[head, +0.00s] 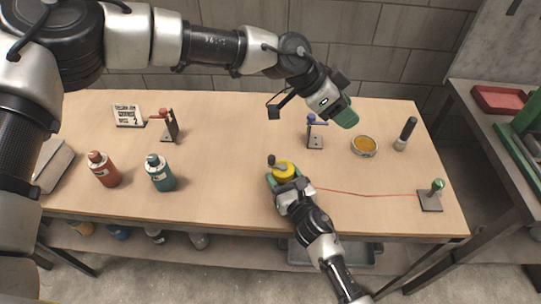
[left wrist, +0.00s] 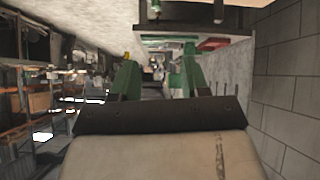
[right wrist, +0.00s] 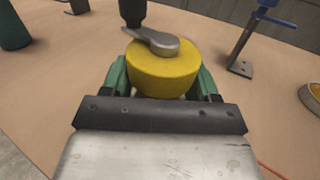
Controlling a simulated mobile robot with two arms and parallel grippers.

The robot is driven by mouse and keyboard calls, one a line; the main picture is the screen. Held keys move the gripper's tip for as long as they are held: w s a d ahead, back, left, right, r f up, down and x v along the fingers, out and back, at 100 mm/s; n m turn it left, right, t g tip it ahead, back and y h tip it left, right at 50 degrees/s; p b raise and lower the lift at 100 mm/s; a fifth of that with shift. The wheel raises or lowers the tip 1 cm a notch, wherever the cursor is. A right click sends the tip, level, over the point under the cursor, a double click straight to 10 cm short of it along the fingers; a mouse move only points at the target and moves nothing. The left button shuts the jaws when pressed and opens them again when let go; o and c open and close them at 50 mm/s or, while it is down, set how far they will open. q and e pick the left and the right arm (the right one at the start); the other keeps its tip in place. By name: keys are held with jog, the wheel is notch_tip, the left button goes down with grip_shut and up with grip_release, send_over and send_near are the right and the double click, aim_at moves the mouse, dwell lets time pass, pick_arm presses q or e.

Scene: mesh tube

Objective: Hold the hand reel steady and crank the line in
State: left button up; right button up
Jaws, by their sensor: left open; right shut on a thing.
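The hand reel (head: 285,170) is a yellow drum near the front middle of the table, with a grey crank arm and a dark knob (head: 271,159) on top. My right gripper (head: 279,178) is shut on the reel; the right wrist view shows green fingers on both sides of the yellow drum (right wrist: 163,72), with the crank (right wrist: 157,40) above it. A thin red line (head: 365,193) runs from the reel toward a small post with a green top (head: 437,187) at the right. My left gripper (head: 346,112) is open and empty above the back of the table, apart from the reel.
A blue-handled stand (head: 315,132) is behind the reel. An orange-filled dish (head: 364,146) and a black-topped cylinder (head: 405,134) stand at the right. Red (head: 103,169) and teal (head: 159,173) bottles, a red-handled stand (head: 168,125) and a sign (head: 128,115) are at the left.

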pick_arm(q)
jog(key=a+f+m+y, duration=0.2)
jog(key=a+f+y, duration=0.1)
jog(key=a+y, duration=0.3)
jog(key=y, duration=0.3)
send_near(270, 157)
jog(key=shift+m, duration=0.4)
jog(key=f, duration=1)
jog(key=shift+w+d+f, duration=0.1)
jog(key=shift+w+d, duration=0.1)
jog(key=shift+w, duration=0.05)
grip_shut()
